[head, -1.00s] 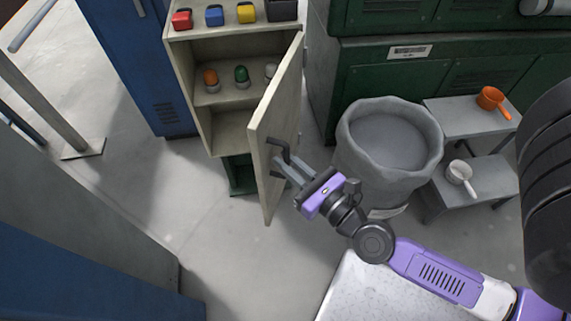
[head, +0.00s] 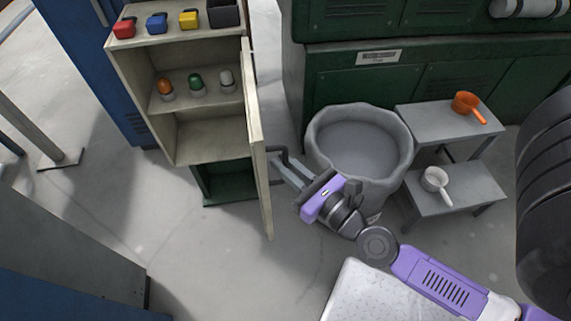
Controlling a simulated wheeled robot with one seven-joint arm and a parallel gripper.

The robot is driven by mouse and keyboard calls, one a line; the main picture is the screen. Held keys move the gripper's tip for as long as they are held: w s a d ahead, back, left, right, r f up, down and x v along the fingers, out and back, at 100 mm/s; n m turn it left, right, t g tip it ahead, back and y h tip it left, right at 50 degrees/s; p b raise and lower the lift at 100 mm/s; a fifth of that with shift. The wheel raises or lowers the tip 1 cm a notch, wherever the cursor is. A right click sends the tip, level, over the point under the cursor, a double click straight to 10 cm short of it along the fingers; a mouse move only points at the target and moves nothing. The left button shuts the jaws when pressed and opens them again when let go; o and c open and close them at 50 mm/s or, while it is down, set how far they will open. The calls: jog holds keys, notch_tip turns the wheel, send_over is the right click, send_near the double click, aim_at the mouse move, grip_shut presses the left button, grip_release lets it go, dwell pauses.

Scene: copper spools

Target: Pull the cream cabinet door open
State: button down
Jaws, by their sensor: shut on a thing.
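The cream cabinet (head: 140,62) stands at the upper left with its interior showing. Its cream door (head: 259,150) is hinged on the right side and stands wide open, seen nearly edge-on. A dark handle (head: 279,151) is on the door's right-hand face. My gripper (head: 281,168) is at this handle and shut on it, to the right of the door. The fingertips are partly hidden against the handle and door.
A grey tub (head: 402,150) stands close to the right of my gripper. Stepped grey shelves (head: 470,190) hold an orange pan (head: 468,105) and a white pan (head: 436,182). Several coloured items sit in and on the cabinet. The floor (head: 200,245) in front is clear.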

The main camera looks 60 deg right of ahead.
jog(key=c, duration=1.5)
grip_release()
jog(key=shift+o, duration=0.2)
jog(key=b+v, duration=0.3)
jog(key=v, duration=0.4)
jog(key=shift+s, duration=0.4)
jog(key=shift+a, duration=0.1)
